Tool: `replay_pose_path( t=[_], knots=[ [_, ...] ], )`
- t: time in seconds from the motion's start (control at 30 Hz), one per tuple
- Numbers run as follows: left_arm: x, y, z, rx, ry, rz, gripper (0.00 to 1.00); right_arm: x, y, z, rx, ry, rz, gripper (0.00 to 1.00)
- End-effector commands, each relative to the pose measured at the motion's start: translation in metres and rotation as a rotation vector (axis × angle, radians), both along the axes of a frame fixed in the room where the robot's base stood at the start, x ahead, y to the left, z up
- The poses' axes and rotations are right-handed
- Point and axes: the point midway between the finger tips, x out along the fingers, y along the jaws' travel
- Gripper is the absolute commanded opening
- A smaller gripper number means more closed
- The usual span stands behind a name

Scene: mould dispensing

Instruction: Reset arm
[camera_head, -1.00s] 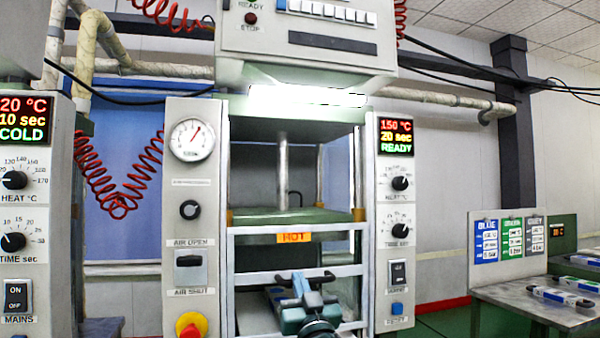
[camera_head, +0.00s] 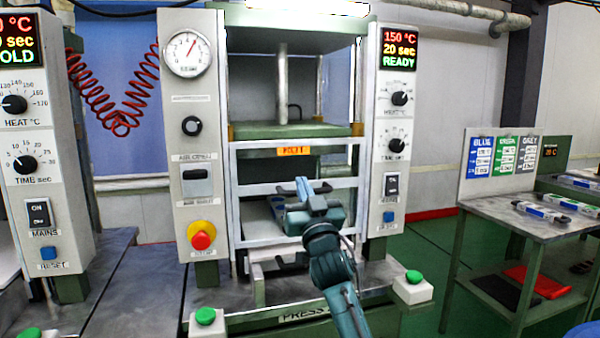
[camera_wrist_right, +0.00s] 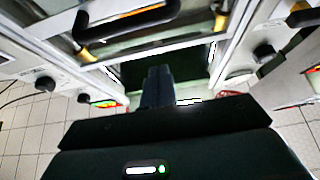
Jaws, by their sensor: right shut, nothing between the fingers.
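My right gripper (camera_head: 302,188) is in front of the lower part of the press (camera_head: 295,240), by the guard's lower bars, with its arm coming up from the bottom. Its two fingers lie together and hold nothing. In the right wrist view the closed fingers (camera_wrist_right: 158,85) point toward the press's opening. My left gripper is not in view.
The press shows a READY display (camera_head: 399,47) and a HOT label (camera_head: 294,152). Two green buttons stand at its front, left (camera_head: 205,316) and right (camera_head: 414,277). A side table (camera_head: 510,215) on the right holds several slim packs. A cold press (camera_head: 45,150) stands left.

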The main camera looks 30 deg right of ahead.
Motion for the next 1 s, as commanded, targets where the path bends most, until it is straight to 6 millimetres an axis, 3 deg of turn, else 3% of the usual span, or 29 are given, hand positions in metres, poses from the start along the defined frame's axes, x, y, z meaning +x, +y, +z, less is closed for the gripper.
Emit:
replay_pose_path(
  t=[0.1, 0.3, 0.67, 0.77, 0.87, 1.0],
  knots=[
    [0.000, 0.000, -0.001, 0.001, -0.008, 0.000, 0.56, -0.024, 0.005, -0.017, 0.001, -0.001, 0.000, 0.00],
    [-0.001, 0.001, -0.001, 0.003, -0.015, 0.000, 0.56, -0.050, 0.012, -0.031, 0.001, -0.003, 0.000, 0.00],
    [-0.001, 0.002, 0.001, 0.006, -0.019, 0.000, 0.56, -0.060, 0.015, -0.039, -0.003, 0.005, 0.002, 0.00],
    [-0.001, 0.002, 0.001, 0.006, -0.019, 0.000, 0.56, -0.065, 0.025, -0.064, -0.013, 0.053, 0.025, 0.00],
    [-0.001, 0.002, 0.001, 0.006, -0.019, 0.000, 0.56, -0.079, 0.046, -0.112, -0.029, 0.151, 0.073, 0.00],
    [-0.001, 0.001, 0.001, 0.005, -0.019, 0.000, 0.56, -0.121, 0.087, -0.193, -0.043, 0.329, 0.177, 0.00]
  ],
)
